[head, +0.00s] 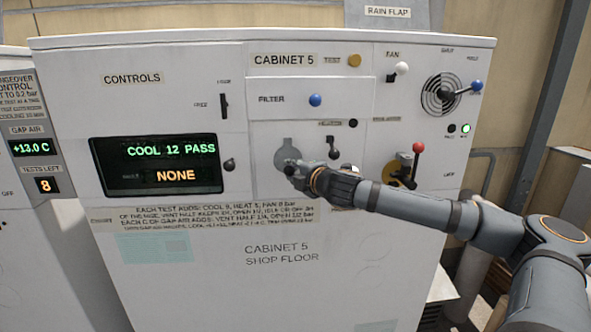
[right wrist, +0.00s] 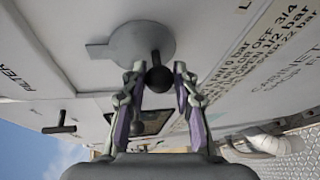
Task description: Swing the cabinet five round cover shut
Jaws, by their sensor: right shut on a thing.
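The round cover (head: 286,150) is a grey disc with a small tab on the white front of cabinet five (head: 270,215), below the FILTER drawer. In the right wrist view the disc (right wrist: 138,40) carries a dark ball knob (right wrist: 158,80) on a short stem. My right gripper (head: 298,172) is at the disc's lower edge, and its fingers (right wrist: 158,74) are shut on the ball knob from both sides. The gripper hides part of the panel to the right of the disc. I cannot tell how far the disc stands off the panel. My left gripper is not in view.
Around the cover are a small black lever (head: 333,147), a red-knobbed lever (head: 417,149), a blue drawer knob (head: 315,100) and a fan (head: 441,95) with a blue-knobbed lever (head: 477,86). A display (head: 155,163) reads "COOL 12 PASS" and "NONE".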

